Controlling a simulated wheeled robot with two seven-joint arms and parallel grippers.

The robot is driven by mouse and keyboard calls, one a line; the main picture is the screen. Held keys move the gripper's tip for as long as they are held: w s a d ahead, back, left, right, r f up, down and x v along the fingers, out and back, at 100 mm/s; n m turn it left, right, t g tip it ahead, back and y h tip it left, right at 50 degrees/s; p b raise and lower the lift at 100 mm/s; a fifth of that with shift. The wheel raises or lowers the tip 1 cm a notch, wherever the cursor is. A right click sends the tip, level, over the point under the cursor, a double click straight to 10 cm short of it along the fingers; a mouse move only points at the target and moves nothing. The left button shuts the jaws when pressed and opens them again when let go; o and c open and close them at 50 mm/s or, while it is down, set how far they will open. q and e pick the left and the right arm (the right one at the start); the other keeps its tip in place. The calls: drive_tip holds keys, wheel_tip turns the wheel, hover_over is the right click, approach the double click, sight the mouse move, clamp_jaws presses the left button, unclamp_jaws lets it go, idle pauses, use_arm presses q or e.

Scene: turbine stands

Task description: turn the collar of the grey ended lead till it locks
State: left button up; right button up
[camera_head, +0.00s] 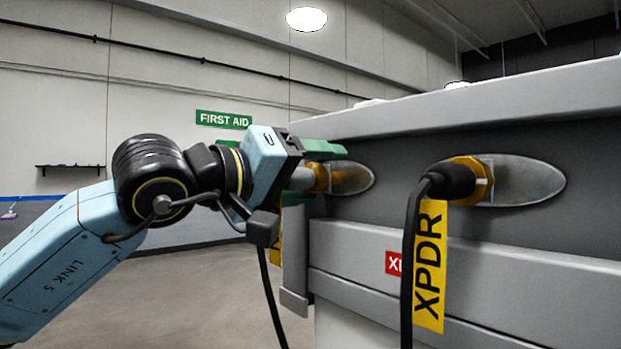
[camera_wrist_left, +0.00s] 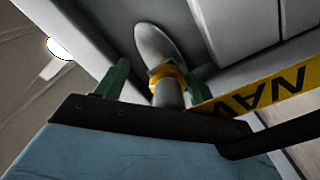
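The grey ended lead (camera_head: 301,179) points into the left oval socket plate (camera_head: 358,179) on the grey stand, with its gold collar (camera_head: 322,178) against the plate. In the left wrist view its grey body (camera_wrist_left: 168,94) and gold collar (camera_wrist_left: 165,72) show, with a yellow NAV tag (camera_wrist_left: 255,95) beside them. My left gripper (camera_head: 318,174) is at this lead, its green fingers on either side. In the wrist view the fingers (camera_wrist_left: 157,76) stand apart, with a clear gap between the left finger and the lead. The right finger looks close to the collar; contact cannot be told. My right gripper is not in view.
A second lead with a black end (camera_head: 452,181) sits in the right socket plate (camera_head: 530,181), with a yellow XPDR tag (camera_head: 429,265) and a hanging cable. The stand's top ledge (camera_head: 480,103) overhangs both sockets. Open floor (camera_head: 200,290) lies to the left.

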use_arm(q)
drive_tip(key=shift+w+a+f, duration=0.2)
drive_tip(key=shift+w+f, duration=0.15)
drive_tip(key=shift+f, duration=0.05)
drive_tip(key=shift+f+y, duration=0.1)
drive_tip(key=shift+y, duration=0.2)
drive_tip(key=shift+c, duration=0.4)
drive_tip(key=shift+a, duration=0.1)
drive_tip(key=shift+o, duration=0.9)
drive_tip(key=shift+s+a+b, duration=0.35)
drive_tip(key=shift+a+b, duration=0.15)
drive_tip(key=shift+b, duration=0.1)
drive_tip(key=shift+o, duration=0.3)
drive_tip(key=shift+w+b+v, duration=0.2)
drive_tip(key=shift+b+v, duration=0.1)
drive_tip(key=shift+v, duration=0.8)
drive_tip(key=shift+s+a+b, duration=0.3)
drive_tip(key=shift+s+a, duration=0.2)
drive_tip(key=shift+s, duration=0.15)
drive_tip(key=shift+a, duration=0.15)
